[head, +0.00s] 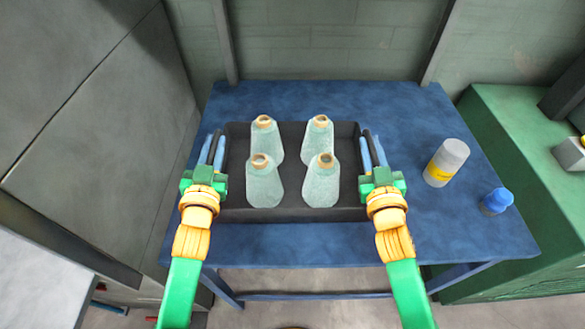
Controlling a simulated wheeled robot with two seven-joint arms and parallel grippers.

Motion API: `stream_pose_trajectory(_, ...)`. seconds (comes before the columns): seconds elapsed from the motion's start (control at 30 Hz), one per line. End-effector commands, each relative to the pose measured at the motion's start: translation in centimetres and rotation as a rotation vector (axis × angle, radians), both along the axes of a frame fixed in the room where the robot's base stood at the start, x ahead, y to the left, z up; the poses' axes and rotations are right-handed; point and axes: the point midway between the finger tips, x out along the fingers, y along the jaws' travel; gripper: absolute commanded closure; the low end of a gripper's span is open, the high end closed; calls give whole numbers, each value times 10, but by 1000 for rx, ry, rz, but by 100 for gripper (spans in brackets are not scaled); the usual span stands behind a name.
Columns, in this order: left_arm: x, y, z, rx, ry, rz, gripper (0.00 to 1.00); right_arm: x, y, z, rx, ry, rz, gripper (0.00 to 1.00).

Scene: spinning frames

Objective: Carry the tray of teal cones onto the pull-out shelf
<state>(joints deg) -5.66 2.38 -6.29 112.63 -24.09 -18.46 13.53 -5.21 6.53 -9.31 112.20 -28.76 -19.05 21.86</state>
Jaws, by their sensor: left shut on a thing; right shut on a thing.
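A dark tray (291,215) is on or just above the blue table, and I cannot tell which. Several teal cones (264,187) with tan tops stand upright in it, in two rows. My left gripper (213,150) is shut on the tray's left side. My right gripper (371,150) is shut on the tray's right side. The fingertips partly cover the tray's side walls. I cannot make out a pull-out shelf in this view.
The blue table (400,105) has free room behind the tray. A white bottle with a yellow label (447,163) and a small blue-capped container (496,201) stand to the right. A green cabinet (515,130) stands right of the table, and a grey panel (90,120) is on the left.

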Motion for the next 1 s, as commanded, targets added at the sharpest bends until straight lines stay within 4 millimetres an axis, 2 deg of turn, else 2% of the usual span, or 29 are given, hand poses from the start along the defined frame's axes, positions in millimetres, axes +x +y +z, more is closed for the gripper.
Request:
stream_pose_trajectory(0.17, 0, 3, 11, 6, -2, 8, 100, 0, -4, 11, -7, -2, -9, 100)
stream_pose_trajectory(0.47, 0, 4, 53, 7, -1, 8, 100, 0, -4, 53, -7, -1, -9, 100)
stream_pose_trajectory(1.0, 0, 4, 51, 7, -1, 8, 100, 0, -4, 51, -7, 0, -10, 100)
